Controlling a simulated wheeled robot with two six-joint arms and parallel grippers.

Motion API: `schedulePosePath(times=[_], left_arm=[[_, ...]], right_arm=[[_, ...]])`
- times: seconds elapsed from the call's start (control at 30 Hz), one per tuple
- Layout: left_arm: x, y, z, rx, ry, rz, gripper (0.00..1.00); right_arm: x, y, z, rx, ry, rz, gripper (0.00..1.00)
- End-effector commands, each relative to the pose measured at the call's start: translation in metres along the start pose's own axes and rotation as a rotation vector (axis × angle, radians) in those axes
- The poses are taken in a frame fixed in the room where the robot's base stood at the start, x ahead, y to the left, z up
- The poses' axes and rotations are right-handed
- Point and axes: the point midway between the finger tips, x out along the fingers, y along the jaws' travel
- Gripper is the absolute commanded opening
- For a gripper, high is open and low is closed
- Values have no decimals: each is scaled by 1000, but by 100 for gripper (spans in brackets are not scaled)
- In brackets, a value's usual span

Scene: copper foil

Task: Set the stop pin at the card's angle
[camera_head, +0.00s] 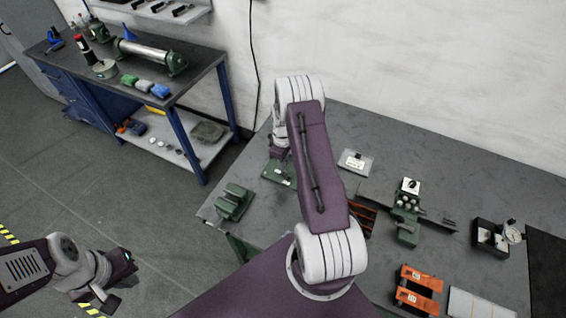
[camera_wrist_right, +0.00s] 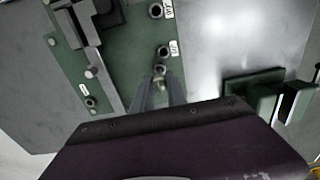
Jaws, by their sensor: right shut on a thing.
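The green bending plate (camera_wrist_right: 112,65) fills the upper left of the right wrist view, with several dark round holes; two carry small white labels whose text I cannot read surely. My right gripper (camera_wrist_right: 160,88) is shut on a small pin (camera_wrist_right: 159,71), close to the lower labelled hole (camera_wrist_right: 163,51). I cannot tell whether the pin is in a hole or above the plate. In the head view the plate (camera_head: 277,174) shows partly behind my right arm. A white card (camera_head: 355,161) lies to its right. My left gripper (camera_head: 122,283) is open and empty, over the floor at lower left.
A green block (camera_head: 234,201) stands near the bench's left edge and shows in the wrist view (camera_wrist_right: 265,95). A green device (camera_head: 407,213), a dial gauge stand (camera_head: 492,237) and orange racks (camera_head: 418,290) stand to the right. A side bench (camera_head: 140,80) is at upper left.

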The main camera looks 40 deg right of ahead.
Motion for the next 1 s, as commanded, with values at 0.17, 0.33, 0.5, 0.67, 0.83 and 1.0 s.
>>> schedulePosePath(times=[0.17,0.33,0.5,0.67,0.83,1.0], left_arm=[[2,0,0,0,0,0,0],[4,0,0,0,0,0,0],[5,0,0,0,0,0,0],[7,0,1,0,0,0,0],[8,0,1,0,0,0,0],[10,0,1,0,0,0,0]], right_arm=[[3,0,0,0,0,0,0],[5,0,0,0,0,0,0],[7,0,0,0,0,0,0],[9,0,0,0,0,0,0],[11,0,0,0,0,0,0],[13,0,0,0,0,0,0]])
